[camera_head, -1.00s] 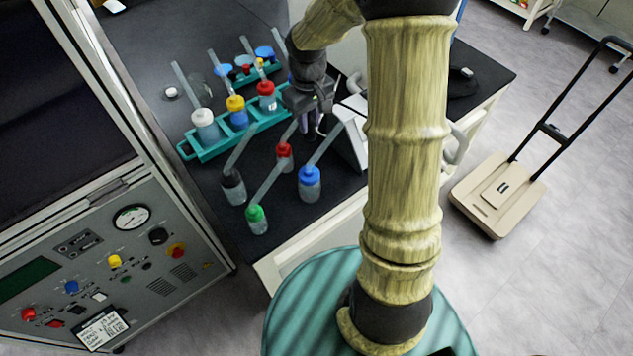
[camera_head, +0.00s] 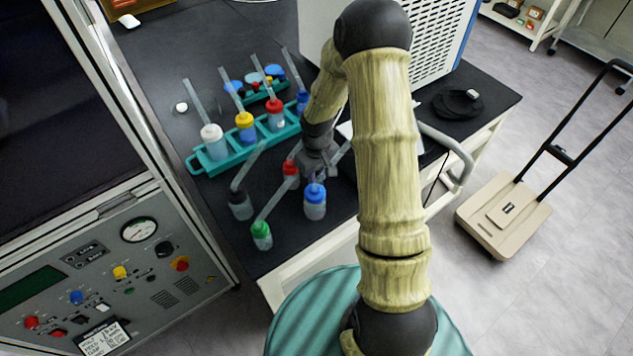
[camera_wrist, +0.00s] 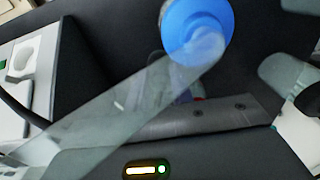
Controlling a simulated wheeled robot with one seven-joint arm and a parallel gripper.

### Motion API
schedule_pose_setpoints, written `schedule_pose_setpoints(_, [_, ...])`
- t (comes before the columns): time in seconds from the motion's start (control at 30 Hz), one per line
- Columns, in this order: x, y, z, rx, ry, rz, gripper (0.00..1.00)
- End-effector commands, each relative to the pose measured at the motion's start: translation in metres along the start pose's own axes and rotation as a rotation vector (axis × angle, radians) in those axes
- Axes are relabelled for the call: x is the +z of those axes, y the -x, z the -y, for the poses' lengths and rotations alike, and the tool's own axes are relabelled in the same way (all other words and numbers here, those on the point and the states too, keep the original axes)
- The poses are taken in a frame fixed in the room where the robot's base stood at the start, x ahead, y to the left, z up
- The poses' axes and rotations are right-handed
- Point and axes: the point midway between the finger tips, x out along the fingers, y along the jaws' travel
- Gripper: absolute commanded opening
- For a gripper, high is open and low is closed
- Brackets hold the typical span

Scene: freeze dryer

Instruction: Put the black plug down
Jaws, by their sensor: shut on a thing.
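My gripper (camera_head: 312,176) is low over the dark bench top, between the red-capped bottle (camera_head: 290,172) and the blue-capped bottle (camera_head: 315,200). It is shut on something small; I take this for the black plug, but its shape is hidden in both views. In the wrist view the blue cap (camera_wrist: 190,25) with its clear slanted tube (camera_wrist: 110,115) stands close in front of the gripper body. A black-capped bottle (camera_head: 241,208) and a green-capped bottle (camera_head: 262,236) stand to the left, each with a slanted tube.
A teal rack (camera_head: 215,165) with capped bottles stands behind on the left. The freeze dryer panel (camera_head: 110,270) is at the left. A black coiled item (camera_head: 458,104) lies at the bench's right. A beige hand cart (camera_head: 500,215) stands on the floor.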

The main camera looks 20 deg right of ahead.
Motion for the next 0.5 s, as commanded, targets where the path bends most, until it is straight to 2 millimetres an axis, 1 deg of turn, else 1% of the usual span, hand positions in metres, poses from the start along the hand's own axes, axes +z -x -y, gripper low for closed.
schedule_pose_setpoints(0.17, [0.000,0.000,0.000,0.000,0.000,0.000,0.00])
schedule_pose_setpoints(0.23, [0.000,-0.004,0.000,-0.001,0.000,0.002,0.00])
schedule_pose_setpoints(0.4, [0.000,-0.026,0.001,-0.002,0.002,0.003,0.00])
schedule_pose_setpoints(0.5, [0.000,-0.036,0.001,-0.001,0.001,0.002,0.00])
